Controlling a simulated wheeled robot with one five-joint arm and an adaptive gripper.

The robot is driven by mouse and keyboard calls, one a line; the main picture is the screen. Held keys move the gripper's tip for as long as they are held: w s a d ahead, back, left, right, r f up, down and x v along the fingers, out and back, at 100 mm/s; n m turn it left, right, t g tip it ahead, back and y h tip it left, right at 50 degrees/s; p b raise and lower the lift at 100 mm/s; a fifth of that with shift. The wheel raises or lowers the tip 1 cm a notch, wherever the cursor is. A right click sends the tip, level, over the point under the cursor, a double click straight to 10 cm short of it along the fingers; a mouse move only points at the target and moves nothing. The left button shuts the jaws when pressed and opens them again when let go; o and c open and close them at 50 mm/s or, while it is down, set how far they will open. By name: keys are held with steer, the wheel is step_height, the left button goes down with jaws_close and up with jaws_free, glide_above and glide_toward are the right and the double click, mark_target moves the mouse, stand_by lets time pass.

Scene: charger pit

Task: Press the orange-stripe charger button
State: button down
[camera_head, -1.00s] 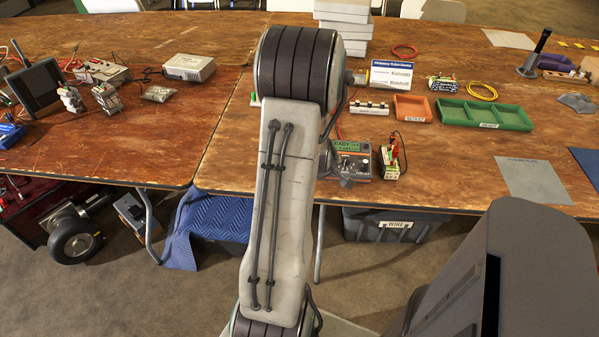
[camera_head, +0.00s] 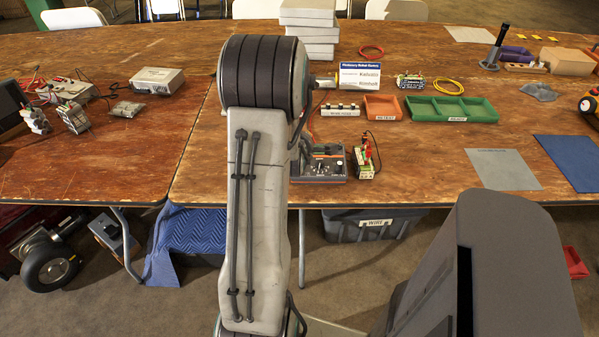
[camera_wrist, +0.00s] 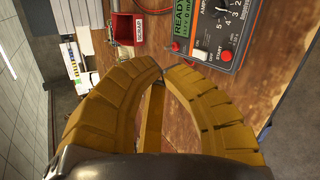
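The charger is a dark grey box with an orange stripe along its edge. It stands on the wooden table in the head view (camera_head: 325,167), partly behind my arm. In the wrist view the charger (camera_wrist: 210,27) shows at the upper right, with a green READY screen (camera_wrist: 183,20), a numbered dial and a red START button (camera_wrist: 226,56). My gripper (camera_wrist: 164,74) has ochre ribbed fingers whose tips meet, with nothing seen between them. In the picture the tips lie below and left of the START button, apart from it.
A small device with red and black leads (camera_head: 366,158) stands right of the charger. Behind are a white terminal strip (camera_head: 340,110), an orange tray (camera_head: 382,107) and a green tray (camera_head: 450,109). Bare table lies in front of the green tray.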

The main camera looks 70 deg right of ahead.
steer(key=shift+f, duration=0.1)
steer(key=f+b, duration=0.1)
steer(key=f, duration=0.1)
steer(key=d+f+b, duration=0.1)
steer(key=f+b, duration=0.1)
steer(key=f, duration=0.1)
steer(key=f+b, duration=0.2)
steer(key=shift+w+d+f, duration=0.15)
steer(key=shift+w+f, duration=0.05)
steer(key=shift+f, duration=0.05)
steer(key=shift+d+f+b, duration=0.15)
steer(key=shift+f+b, duration=0.35)
steer(key=shift+b, duration=0.15)
steer(key=shift+w+d+f+b, duration=0.1)
steer(key=shift+f+b, duration=0.75)
steer(key=shift+b, duration=0.45)
stand_by(2.2)
steer(key=shift+r, duration=0.15)
steer(key=shift+r+p, duration=0.3)
steer(key=shift+r, duration=0.35)
steer(key=shift+r, duration=0.15)
steer(key=shift+a+r+p, duration=0.2)
steer(key=shift+r+p, duration=0.2)
steer(key=shift+r, duration=0.4)
steer(key=shift+a+r+p, duration=0.15)
steer(key=shift+r+p, duration=0.3)
steer(key=shift+r, duration=0.3)
steer(key=shift+a+r+p, duration=0.2)
steer(key=shift+r+p, duration=0.2)
steer(key=shift+r, duration=0.4)
